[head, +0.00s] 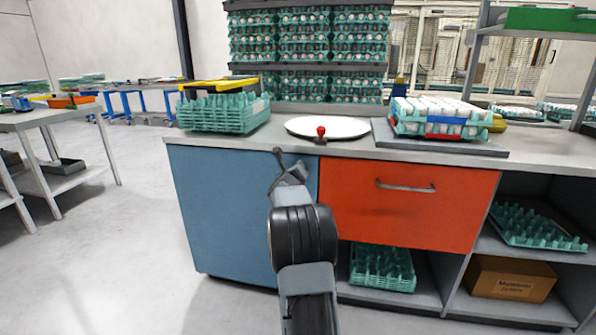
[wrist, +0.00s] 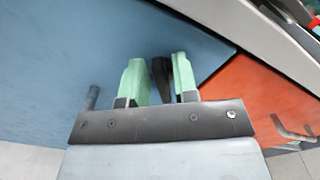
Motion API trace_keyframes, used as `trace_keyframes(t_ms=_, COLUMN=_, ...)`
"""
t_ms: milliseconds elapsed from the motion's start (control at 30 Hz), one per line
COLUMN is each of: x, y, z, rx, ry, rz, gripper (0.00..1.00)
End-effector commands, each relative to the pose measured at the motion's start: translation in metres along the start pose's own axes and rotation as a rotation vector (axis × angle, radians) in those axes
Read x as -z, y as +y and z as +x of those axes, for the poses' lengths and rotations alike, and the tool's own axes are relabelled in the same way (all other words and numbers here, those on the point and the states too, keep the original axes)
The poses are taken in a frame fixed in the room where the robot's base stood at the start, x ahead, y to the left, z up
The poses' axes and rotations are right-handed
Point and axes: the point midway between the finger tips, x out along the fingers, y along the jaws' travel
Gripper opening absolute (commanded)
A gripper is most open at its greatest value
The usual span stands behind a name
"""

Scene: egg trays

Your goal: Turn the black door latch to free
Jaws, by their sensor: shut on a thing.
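The black door latch (wrist: 160,72) shows in the wrist view between the two green finger pads of my gripper (wrist: 159,78), which is shut on it. The latch sits in front of the blue door (wrist: 50,65), near its border with the orange drawer (wrist: 265,80). In the head view my gripper (head: 279,170) is at the upper right part of the blue door (head: 225,215). There I cannot tell the latch apart from the dark gripper parts. The door looks shut.
The grey countertop (head: 225,143) runs above the door. A red knob (head: 321,131) stands at its front edge, near a white round plate (head: 345,126). The orange drawer's handle (head: 405,188) sticks out to the right. The floor (head: 130,250) at left is clear.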

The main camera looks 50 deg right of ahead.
Motion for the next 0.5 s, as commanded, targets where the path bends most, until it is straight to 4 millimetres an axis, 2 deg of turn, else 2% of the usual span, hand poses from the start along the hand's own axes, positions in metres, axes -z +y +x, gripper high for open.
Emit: trace_keyframes(t_ms=500, x=-0.0008, y=0.0075, z=-0.0003, rx=-0.002, ry=-0.003, rz=-0.490, gripper=0.04)
